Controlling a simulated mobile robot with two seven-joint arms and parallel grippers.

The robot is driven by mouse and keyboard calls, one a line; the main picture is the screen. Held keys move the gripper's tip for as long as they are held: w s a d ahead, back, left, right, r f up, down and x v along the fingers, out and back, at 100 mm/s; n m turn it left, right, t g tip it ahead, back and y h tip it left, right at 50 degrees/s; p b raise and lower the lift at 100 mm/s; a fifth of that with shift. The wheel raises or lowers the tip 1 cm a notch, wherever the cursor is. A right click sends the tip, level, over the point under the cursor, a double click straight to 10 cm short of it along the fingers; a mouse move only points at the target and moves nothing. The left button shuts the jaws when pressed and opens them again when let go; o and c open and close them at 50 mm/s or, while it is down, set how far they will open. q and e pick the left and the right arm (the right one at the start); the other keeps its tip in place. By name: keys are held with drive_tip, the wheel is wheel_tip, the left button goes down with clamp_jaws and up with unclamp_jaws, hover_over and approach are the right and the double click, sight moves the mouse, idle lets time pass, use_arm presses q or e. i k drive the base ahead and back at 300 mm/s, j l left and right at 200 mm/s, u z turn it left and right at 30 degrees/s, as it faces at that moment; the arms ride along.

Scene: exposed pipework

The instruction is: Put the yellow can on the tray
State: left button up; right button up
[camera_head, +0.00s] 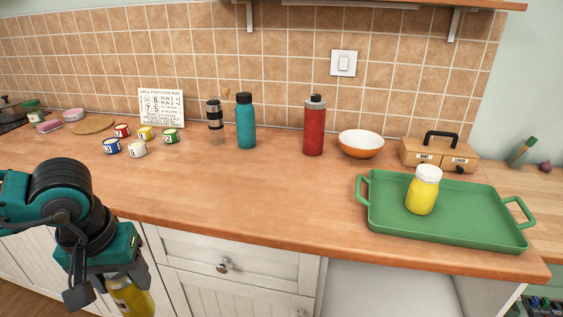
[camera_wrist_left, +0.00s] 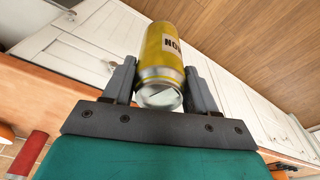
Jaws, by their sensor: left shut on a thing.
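The yellow can (camera_wrist_left: 163,55) is between the fingers of my left gripper (camera_wrist_left: 161,88), which is shut on it. In the head view the can (camera_head: 130,297) shows at the bottom left, in my left gripper (camera_head: 112,283), in front of the cabinets and below the counter's front edge. Its lower part is cut off by the picture edge. The green tray (camera_head: 470,236) lies on the counter at the right, well apart from the gripper. A yellow jar with a white lid (camera_head: 422,190) stands upright on the tray. My right gripper is not in view.
A red bottle (camera_head: 314,128), a teal bottle (camera_head: 245,122) and an orange bowl (camera_head: 361,145) stand along the back. Several small coloured cans (camera_head: 137,149) stand at the left. A wooden box (camera_head: 438,154) is behind the tray. The counter's front middle (camera_head: 260,195) is clear.

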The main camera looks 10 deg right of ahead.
sight(467, 213)
drive_tip(key=z, duration=1.3)
